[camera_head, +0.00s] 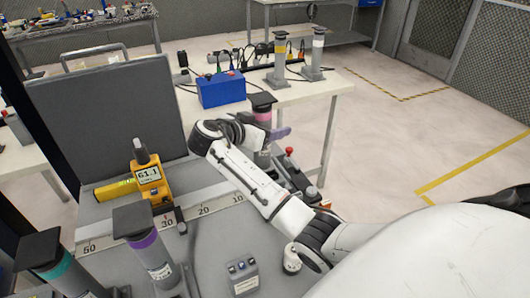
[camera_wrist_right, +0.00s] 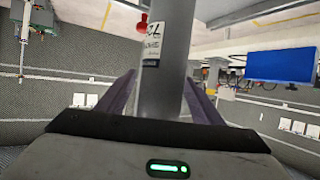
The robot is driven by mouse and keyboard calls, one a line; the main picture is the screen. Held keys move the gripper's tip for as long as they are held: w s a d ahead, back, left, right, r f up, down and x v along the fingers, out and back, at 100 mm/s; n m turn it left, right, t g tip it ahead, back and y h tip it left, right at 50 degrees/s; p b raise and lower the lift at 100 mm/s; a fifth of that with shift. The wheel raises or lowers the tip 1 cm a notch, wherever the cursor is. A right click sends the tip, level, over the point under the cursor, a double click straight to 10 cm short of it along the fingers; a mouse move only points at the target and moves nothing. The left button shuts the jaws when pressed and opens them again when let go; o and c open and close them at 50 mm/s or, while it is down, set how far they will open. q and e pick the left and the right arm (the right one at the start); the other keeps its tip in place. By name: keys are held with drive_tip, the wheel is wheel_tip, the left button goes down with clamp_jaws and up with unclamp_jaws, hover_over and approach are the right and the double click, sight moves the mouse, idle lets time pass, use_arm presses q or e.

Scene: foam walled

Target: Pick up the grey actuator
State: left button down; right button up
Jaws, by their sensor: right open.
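Several grey cylindrical actuators with dark square tops stand about, told apart by coloured bands. The pink-banded actuator (camera_head: 262,110) stands upright at the bench's far right edge. My right gripper (camera_head: 275,136) is at it, with a purple finger showing beside its body. In the right wrist view a grey cylinder (camera_wrist_right: 162,65) with a white label stands between my open purple fingers (camera_wrist_right: 160,95); contact cannot be told. A pale-banded actuator (camera_head: 317,52) and a yellow-banded actuator (camera_head: 280,60) stand on the table behind. Purple-banded (camera_head: 150,250) and teal-banded (camera_head: 62,268) actuators stand at front left. My left gripper is not in view.
The grey bench (camera_head: 215,255) carries a yellow meter (camera_head: 150,178), a ruler strip (camera_head: 215,208) and a small grey box (camera_head: 242,278). A grey upright panel (camera_head: 110,120) stands behind. A blue box (camera_head: 221,90) and cables lie on the far table. Open floor lies right.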

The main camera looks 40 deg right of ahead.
clamp_jaws()
drive_tip(key=shift+r, duration=0.15)
